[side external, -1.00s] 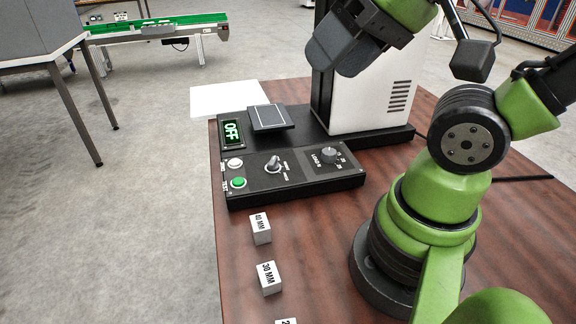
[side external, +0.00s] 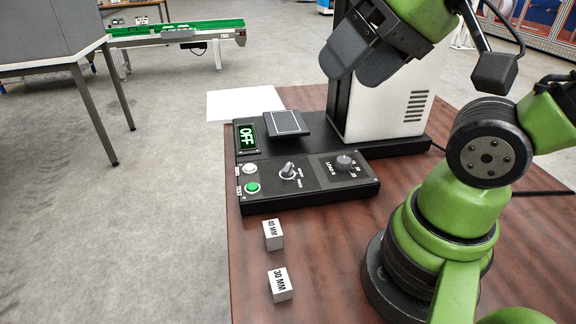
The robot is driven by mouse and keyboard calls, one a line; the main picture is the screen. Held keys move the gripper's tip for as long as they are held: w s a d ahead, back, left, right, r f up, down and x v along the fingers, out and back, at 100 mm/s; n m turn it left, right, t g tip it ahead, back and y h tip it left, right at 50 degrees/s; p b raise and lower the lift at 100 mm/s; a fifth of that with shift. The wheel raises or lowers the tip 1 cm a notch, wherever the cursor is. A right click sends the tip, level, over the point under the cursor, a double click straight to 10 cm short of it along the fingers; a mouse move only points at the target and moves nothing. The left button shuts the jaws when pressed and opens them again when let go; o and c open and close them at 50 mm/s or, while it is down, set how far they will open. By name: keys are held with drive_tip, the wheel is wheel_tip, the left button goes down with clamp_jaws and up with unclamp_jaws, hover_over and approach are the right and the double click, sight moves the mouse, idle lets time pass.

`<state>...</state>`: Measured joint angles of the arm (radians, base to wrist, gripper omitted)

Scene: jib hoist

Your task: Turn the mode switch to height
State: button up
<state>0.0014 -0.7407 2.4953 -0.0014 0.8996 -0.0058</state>
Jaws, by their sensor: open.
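The mode switch (side external: 289,170) is a small grey toggle knob in the middle of the black control panel (side external: 330,190). Its lever stands up; the small labels beside it are too blurred to read surely. The display (side external: 246,137) reads OFF in green. My gripper (side external: 347,68) is dark grey and hangs high above the panel's back right side, in front of the white instrument column. It is open, holds nothing visible and is well apart from the switch.
A white button (side external: 250,169) and a green button (side external: 252,187) sit left of the switch, and a LOAD dial (side external: 344,162) sits right. A square platform (side external: 286,123) is behind. The 40 MM block (side external: 272,235) and 30 MM block (side external: 280,285) stand in front.

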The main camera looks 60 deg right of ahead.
drive_tip(key=w+d+f+n+g+h, duration=0.1)
drive_tip(key=w+d+f+n+g, duration=0.15)
drive_tip(key=w, duration=0.45)
drive_tip(key=n+g+h, duration=0.1)
drive_tip(key=n+g, duration=0.4)
hover_over(288, 167)
wheel_tip(288, 167, down, 14)
drive_tip(key=shift+m, duration=0.25)
wheel_tip(288, 167, down, 10)
drive_tip(key=shift+r, duration=0.1)
drive_tip(key=shift+w, duration=0.1)
drive_tip(key=c, duration=0.9)
